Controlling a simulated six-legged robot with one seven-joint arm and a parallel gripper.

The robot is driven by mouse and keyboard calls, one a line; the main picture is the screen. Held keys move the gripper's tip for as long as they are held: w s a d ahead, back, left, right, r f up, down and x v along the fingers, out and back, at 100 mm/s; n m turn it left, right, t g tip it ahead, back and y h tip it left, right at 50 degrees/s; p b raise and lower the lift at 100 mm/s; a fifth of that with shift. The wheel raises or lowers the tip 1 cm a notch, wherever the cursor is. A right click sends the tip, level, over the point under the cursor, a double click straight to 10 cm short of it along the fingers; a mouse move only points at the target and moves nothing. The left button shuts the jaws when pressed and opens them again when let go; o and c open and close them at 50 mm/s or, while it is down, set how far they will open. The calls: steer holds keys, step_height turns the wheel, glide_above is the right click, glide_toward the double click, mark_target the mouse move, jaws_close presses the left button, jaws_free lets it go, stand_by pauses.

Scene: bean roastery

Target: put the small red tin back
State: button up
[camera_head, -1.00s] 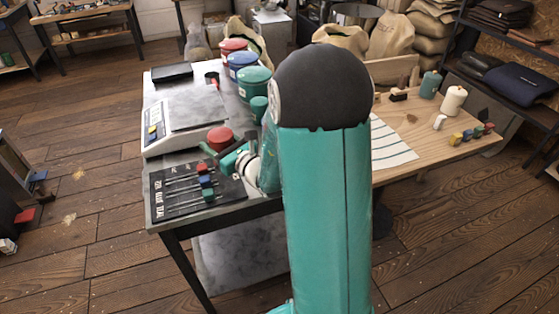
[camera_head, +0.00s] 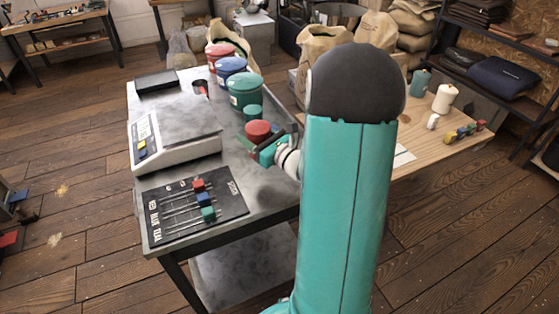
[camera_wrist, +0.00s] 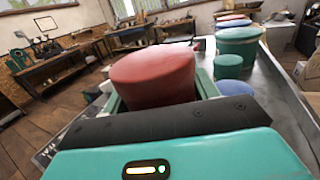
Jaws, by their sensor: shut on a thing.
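The small red tin (camera_head: 258,131) is held in my gripper (camera_head: 267,142), at the right side of the metal table (camera_head: 235,175). In the wrist view the red tin (camera_wrist: 153,75) sits upright between the fingers, its lid clear and its lower part hidden by the gripper. A small teal tin (camera_head: 252,112) stands just behind it; in the wrist view this teal tin (camera_wrist: 228,66) is to its right, with a gap. Whether the red tin's base touches the table cannot be told.
Large teal (camera_head: 245,92), blue (camera_head: 231,66) and red (camera_head: 219,52) tins line the table's back right. A scale (camera_head: 175,137) stands left, and a black board (camera_head: 170,216) with red, blue and teal sliders lies in front. A wooden table (camera_head: 440,140) is at right.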

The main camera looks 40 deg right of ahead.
steer(key=s+d+f, duration=0.1)
steer(key=d+f, duration=0.1)
steer(key=s+d+f, duration=0.1)
steer(key=f, duration=0.1)
steer(key=s+d+f, duration=0.2)
steer(key=shift+d+f, duration=0.35)
steer(key=shift+f, duration=0.05)
steer(key=shift+d+f, duration=0.15)
steer(key=shift+f, duration=1.6)
steer(key=shift+f, duration=0.1)
steer(key=o, duration=1.2)
steer(key=shift+s, duration=0.3)
steer(key=s, duration=0.3)
steer(key=s+d, duration=0.1)
steer(key=s, duration=0.7)
steer(key=shift+s+d+f, duration=0.15)
steer(key=shift+s+f, duration=0.05)
steer(key=shift+f, duration=0.1)
